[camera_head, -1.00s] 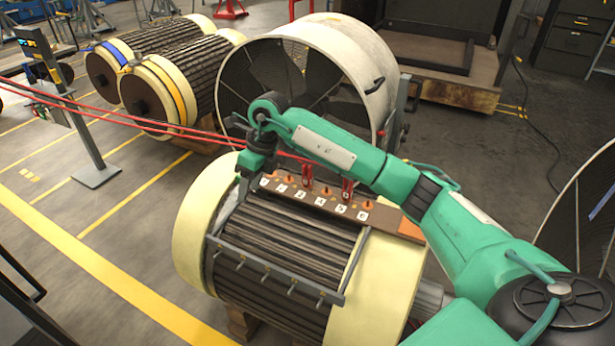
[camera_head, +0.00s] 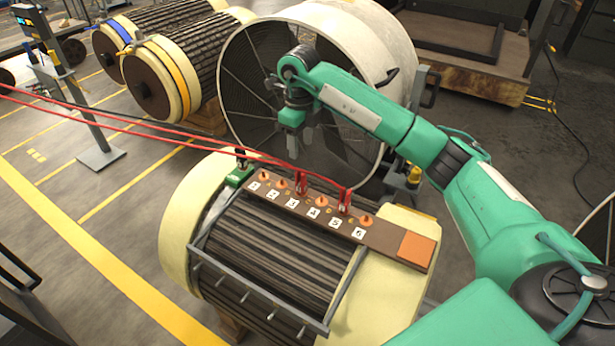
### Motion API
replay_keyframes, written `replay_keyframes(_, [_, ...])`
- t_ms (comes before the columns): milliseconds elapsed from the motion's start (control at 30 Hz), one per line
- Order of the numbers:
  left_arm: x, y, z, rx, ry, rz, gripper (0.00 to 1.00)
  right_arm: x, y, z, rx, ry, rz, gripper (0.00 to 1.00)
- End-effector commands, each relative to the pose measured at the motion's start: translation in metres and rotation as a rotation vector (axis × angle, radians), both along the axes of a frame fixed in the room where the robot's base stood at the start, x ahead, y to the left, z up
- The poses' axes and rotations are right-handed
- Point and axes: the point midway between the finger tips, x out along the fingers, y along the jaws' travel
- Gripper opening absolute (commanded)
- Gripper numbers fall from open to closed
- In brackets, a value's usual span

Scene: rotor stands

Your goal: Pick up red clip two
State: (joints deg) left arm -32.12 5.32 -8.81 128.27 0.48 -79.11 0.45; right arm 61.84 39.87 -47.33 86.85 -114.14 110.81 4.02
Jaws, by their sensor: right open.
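A brown board (camera_head: 385,237) with numbered white labels and orange pegs lies on top of the rotor (camera_head: 275,240). Two red clips stand on it, one (camera_head: 302,184) near the middle and one (camera_head: 345,201) further right. Red cables run to them from the left; I cannot tell which is clip two. A green clip with a black top (camera_head: 240,170) is at the board's left end. My right gripper (camera_head: 300,142) points down, open and empty, apart from the clips and above the board's far side. My left gripper is not in view.
A large pale fan drum (camera_head: 345,35) stands right behind my right gripper. Two more rotors (camera_head: 185,75) lie at the back left. A grey bar frame (camera_head: 260,290) lies on the near rotor.

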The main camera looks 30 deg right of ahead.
Motion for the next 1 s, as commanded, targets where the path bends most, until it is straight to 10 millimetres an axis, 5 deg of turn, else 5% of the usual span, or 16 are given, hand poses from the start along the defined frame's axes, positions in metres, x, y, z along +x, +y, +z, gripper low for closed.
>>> replay_keyframes(300, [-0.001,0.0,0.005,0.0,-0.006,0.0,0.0,-0.001,0.001,-0.061,0.002,0.003,0.001,0.5])
replay_keyframes(1000, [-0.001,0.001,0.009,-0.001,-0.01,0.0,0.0,0.002,-0.002,-0.129,0.0,0.0,0.001,0.5])
